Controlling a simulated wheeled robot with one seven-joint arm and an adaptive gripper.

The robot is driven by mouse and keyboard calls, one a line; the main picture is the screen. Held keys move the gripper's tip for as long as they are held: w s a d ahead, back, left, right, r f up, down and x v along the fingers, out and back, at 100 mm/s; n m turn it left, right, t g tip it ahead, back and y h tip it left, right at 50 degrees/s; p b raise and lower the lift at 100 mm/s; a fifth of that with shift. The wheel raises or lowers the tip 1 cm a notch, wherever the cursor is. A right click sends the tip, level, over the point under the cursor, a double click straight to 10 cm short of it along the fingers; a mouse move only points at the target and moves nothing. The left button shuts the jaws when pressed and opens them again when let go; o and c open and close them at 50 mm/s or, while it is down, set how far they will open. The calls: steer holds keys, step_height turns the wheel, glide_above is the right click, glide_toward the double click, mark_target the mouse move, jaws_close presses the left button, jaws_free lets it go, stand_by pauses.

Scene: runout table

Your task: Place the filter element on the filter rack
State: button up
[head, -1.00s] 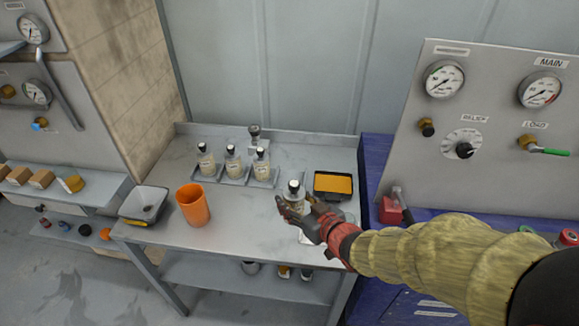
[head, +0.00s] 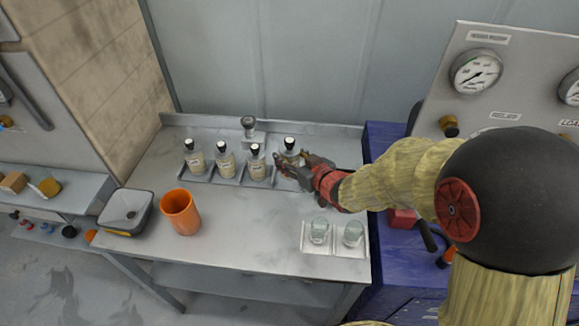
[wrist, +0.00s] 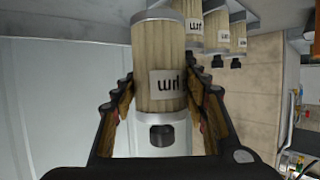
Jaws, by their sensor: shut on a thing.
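The filter element (head: 291,158) is a pale pleated cylinder with a label and a dark cap. In the wrist view the filter element (wrist: 158,85) sits between both fingers, its dark nub towards the palm. My gripper (head: 284,168) is shut on it from the right. The filter rack (head: 240,184) is a low grey holder near the back of the table. Three similar elements stand upright in it. The held element is at the rack's right end, beside the third element, and looks upright. Its lower end is partly hidden by my gripper, so I cannot tell whether it touches the rack.
A small gauge-topped fitting (head: 249,128) stands behind the rack. An orange cup (head: 180,212) and a grey bin (head: 125,210) are at the left. Two glass jars (head: 319,232) (head: 352,234) stand on a pale mat at the front right. The table's front middle is clear.

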steer(key=shift+w+d+f+b, duration=0.1)
steer(key=shift+w+f+b, duration=0.5)
steer(key=shift+w+f, duration=0.7)
steer(key=shift+w+d+f+b, duration=0.1)
steer(key=shift+w+f+b, duration=0.6)
steer(key=shift+f, duration=1.1)
steer(key=shift+w+f+b, duration=0.55)
steer(key=shift+w+f, duration=0.45)
steer(key=shift+f, duration=0.55)
steer(key=shift+f, duration=0.15)
steer(key=o, duration=1.3)
